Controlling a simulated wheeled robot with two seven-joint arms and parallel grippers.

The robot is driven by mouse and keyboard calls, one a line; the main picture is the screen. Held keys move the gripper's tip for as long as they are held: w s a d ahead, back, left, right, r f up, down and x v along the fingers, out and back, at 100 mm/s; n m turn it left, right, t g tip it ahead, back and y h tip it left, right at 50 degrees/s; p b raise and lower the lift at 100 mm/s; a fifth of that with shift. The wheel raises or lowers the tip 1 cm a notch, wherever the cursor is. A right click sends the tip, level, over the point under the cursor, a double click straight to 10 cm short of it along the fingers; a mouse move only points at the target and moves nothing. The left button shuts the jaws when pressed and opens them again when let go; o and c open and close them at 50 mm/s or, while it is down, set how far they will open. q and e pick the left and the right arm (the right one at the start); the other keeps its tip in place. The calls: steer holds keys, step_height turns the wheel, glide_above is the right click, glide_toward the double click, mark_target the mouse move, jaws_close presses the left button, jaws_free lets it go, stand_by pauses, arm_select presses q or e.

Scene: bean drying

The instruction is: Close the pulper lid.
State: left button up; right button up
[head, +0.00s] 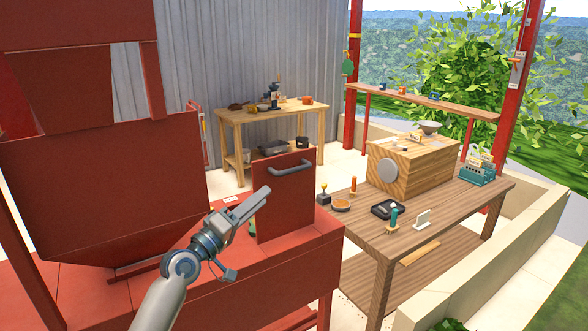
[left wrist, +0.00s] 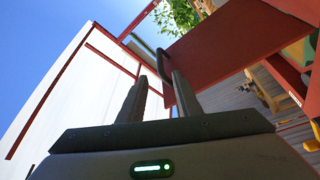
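The pulper is the large red machine (head: 105,190) on the left in the head view. Its lid (head: 285,208) is a red panel standing upright on the red top surface, with a grey bar handle (head: 290,166) near its upper edge. My left gripper (head: 263,196) is in front of the lid's left part, below and left of the handle. In the left wrist view its two fingers (left wrist: 160,82) are apart with nothing clearly held. The lid (left wrist: 225,45) and the dark handle (left wrist: 143,52) show just beyond the fingertips; contact cannot be told. My right gripper is out of view.
A wooden table (head: 345,227) on the right bears a wooden box (head: 415,167), a black scale (head: 387,209) and small tools. A second wooden table (head: 232,112) stands by the corrugated wall.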

mark_target(294, 170)
arm_select(q)
steer(key=p+x, duration=0.1)
steer(key=x, duration=1.4)
steer(key=shift+p, duration=0.35)
jaws_close()
